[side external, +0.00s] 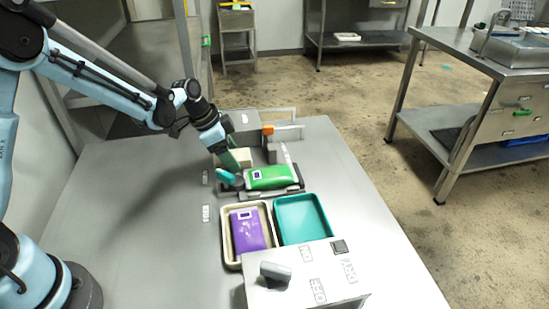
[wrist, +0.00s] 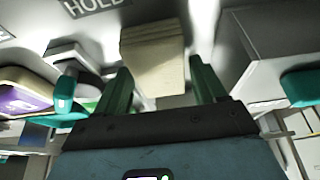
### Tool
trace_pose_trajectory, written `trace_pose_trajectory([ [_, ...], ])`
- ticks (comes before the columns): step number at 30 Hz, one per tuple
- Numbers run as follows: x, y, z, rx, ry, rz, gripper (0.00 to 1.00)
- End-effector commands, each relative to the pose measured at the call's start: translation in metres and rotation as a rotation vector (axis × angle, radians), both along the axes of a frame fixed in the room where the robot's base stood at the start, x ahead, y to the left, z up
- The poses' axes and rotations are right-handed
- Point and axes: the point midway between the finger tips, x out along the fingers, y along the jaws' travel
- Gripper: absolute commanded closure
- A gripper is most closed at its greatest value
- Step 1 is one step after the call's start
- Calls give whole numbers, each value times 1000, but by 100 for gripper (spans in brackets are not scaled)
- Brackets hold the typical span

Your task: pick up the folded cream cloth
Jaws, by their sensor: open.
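The folded cream cloth (wrist: 152,62) lies as a flat, layered square on the grey table in the wrist view. In the side view the cloth (side external: 240,154) is partly hidden behind my gripper. My gripper (side external: 230,162) points down at the cloth from the left. In the wrist view the two green fingers of my gripper (wrist: 162,84) stand apart, with the cloth showing between and beyond them. Nothing is held. I cannot tell the exact gap between fingertips and cloth.
A green pouch (side external: 270,177) lies on a dark stand close to my gripper, with a teal object (side external: 229,177) beside it. A purple pouch (side external: 248,230) lies in a cream tray (side external: 228,254). The teal tray (side external: 302,218) is empty. A grey labelled box (side external: 305,276) stands in front.

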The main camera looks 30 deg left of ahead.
Motion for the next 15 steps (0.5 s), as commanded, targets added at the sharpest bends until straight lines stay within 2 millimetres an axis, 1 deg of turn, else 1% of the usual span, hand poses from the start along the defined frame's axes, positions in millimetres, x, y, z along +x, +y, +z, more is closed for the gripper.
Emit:
trace_pose_trajectory([
  [15,0,0,-4,0,0,0,30],
])
